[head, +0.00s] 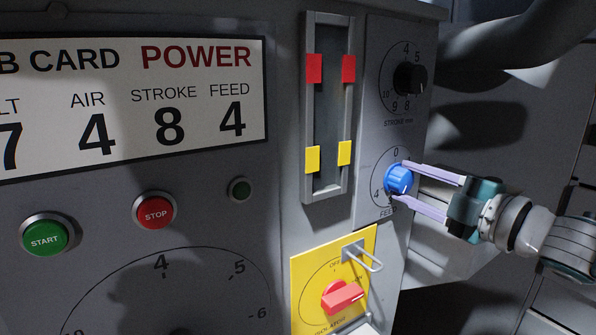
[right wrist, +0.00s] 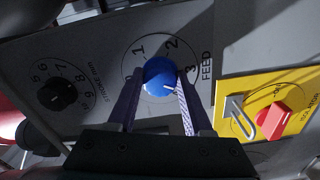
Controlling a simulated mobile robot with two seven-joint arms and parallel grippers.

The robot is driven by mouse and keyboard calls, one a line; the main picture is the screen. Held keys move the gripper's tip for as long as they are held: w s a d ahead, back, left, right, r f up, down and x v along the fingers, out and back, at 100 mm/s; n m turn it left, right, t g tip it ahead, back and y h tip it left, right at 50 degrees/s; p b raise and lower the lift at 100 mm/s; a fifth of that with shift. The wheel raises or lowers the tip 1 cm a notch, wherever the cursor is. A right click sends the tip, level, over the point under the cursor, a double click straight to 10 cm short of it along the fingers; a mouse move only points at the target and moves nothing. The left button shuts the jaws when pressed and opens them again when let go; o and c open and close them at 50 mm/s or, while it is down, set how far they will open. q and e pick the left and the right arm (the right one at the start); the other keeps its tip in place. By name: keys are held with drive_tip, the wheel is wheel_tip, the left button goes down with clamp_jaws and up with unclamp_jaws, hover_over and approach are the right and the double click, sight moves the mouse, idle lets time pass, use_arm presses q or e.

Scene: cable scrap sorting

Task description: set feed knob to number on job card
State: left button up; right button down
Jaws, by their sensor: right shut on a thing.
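The job card (head: 135,100) at the upper left of the head view reads FEED 4, with AIR 4 and STROKE 8 beside it. The blue feed knob (head: 398,179) is on the panel at the right, with a 0 above its dial. My right gripper (head: 402,182) comes from the right and is shut on the knob, one finger on each side. In the right wrist view, the knob (right wrist: 158,74) sits between the fingers, with 1, 2 and 3 visible around it. Its white mark points to the lower right, past 3, toward a finger that hides the dial there. My left gripper is out of view.
The black stroke knob (head: 410,78) is above the feed dial. The yellow isolator plate (head: 305,290) with its red handle (head: 344,297) and a metal hasp (head: 365,255) is below. Green START (head: 44,235) and red STOP (head: 155,211) buttons are at the left.

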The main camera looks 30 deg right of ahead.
drive_tip(key=m+p, duration=0.1)
drive_tip(key=m, duration=0.3)
drive_tip(key=shift+m, duration=0.8)
drive_tip(key=shift+c, duration=1.5)
unclamp_jaws()
drive_tip(key=shift+f, duration=0.1)
drive_tip(key=shift+s, duration=0.15)
drive_tip(key=s, duration=0.9)
drive_tip(key=shift+s+d+p, duration=0.3)
drive_tip(key=shift+s+d, duration=0.05)
